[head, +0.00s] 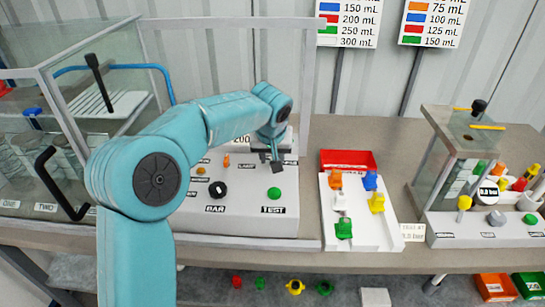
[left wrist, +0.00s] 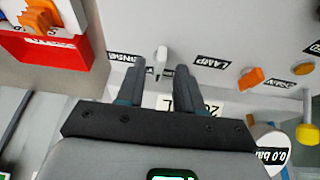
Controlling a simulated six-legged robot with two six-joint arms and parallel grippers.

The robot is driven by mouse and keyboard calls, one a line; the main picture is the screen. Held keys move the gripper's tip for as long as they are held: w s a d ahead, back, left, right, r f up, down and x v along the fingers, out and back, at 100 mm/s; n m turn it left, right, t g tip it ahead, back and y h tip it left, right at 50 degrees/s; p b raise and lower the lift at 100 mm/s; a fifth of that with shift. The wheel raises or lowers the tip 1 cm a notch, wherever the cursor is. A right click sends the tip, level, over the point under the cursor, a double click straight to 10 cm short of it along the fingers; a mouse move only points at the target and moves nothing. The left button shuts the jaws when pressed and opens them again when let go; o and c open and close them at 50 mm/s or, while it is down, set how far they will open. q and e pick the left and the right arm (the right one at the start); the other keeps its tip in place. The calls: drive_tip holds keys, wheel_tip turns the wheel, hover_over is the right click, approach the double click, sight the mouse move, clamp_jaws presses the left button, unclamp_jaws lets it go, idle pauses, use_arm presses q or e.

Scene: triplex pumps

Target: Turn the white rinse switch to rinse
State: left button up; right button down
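The white rinse switch (left wrist: 161,57) shows in the left wrist view as a small upright lever on the grey panel, beside a partly covered label. My left gripper (left wrist: 155,80) is open, with one dark finger on each side of the switch's line; the switch stands between and just beyond the fingertips. I cannot tell whether either finger touches it. In the head view my left gripper (head: 273,160) is over the upper right of the panel (head: 250,222) and hides the switch. My right gripper is not in view.
An orange switch (left wrist: 250,78) sits near the LAMP label. The panel also has a black BAR knob (head: 218,190) and a green TEST button (head: 274,194). A red tray (head: 348,157) and a white block (head: 370,235) with coloured pieces stand right. A glass enclosure (head: 40,110) stands left.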

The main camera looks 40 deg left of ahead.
use_arm(q)
drive_tip(key=shift+w+a+f, duration=0.1)
drive_tip(key=shift+w+f, duration=0.15)
drive_tip(key=shift+f, duration=0.25)
drive_tip(key=shift+c, duration=0.3)
clamp_jaws()
